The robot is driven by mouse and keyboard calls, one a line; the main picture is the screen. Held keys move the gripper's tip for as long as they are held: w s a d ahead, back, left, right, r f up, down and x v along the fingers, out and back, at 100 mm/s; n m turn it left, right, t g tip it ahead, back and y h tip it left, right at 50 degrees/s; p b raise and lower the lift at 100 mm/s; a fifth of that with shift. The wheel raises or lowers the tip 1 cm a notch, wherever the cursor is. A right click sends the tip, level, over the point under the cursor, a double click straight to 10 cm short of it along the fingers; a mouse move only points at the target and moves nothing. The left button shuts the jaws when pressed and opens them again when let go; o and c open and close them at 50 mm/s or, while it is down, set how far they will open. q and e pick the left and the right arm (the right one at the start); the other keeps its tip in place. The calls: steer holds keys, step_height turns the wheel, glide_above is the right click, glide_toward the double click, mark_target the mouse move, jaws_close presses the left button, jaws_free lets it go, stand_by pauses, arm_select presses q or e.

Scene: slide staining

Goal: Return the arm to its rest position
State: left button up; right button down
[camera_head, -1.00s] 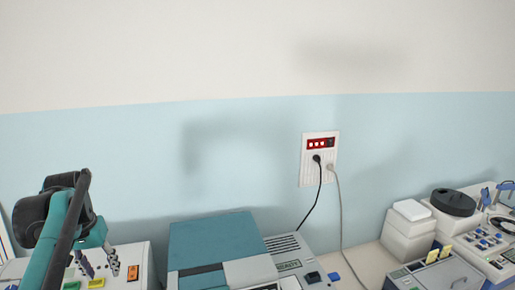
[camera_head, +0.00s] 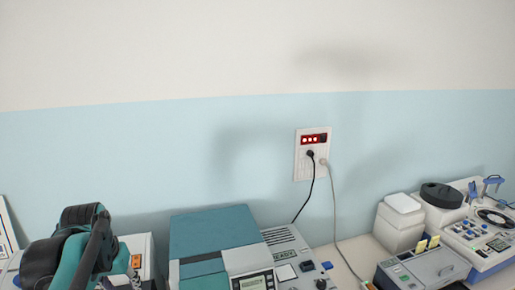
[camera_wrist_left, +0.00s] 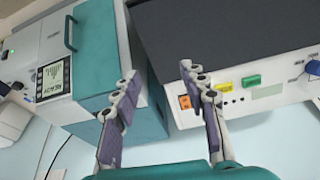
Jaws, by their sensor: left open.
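My left arm comes in at the lower left of the head view, folded low in front of a white machine. My left gripper (camera_wrist_left: 160,105) shows in the left wrist view with its two fingers spread apart and nothing between them. In that view the fingers lie in front of the teal-lidded machine (camera_wrist_left: 100,35) and the white machine with a dark top (camera_wrist_left: 190,30). In the head view the fingertips are mostly hidden at the bottom edge. My right gripper is in neither view.
The teal-lidded machine (camera_head: 212,232) stands right of my left arm, with a keypad and small display. A wall socket (camera_head: 312,155) has two cables running down. Other lab devices (camera_head: 425,262) stand at the right. The wall above is clear.

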arm_select(q)
steer(key=s+d+f+m+t+h, duration=0.1)
steer(key=s+d+f+t, duration=0.1)
steer(key=s+d+f, duration=0.5)
steer(key=s+d+f+m+t, duration=0.2)
steer(key=s+d+f, duration=0.2)
steer(key=d+f, duration=0.3)
step_height(320, 180, down, 28)
steer(key=d+b, duration=0.1)
steer(key=b, duration=2.8)
steer(key=shift+w+r, duration=0.2)
steer(key=shift+w, duration=0.25)
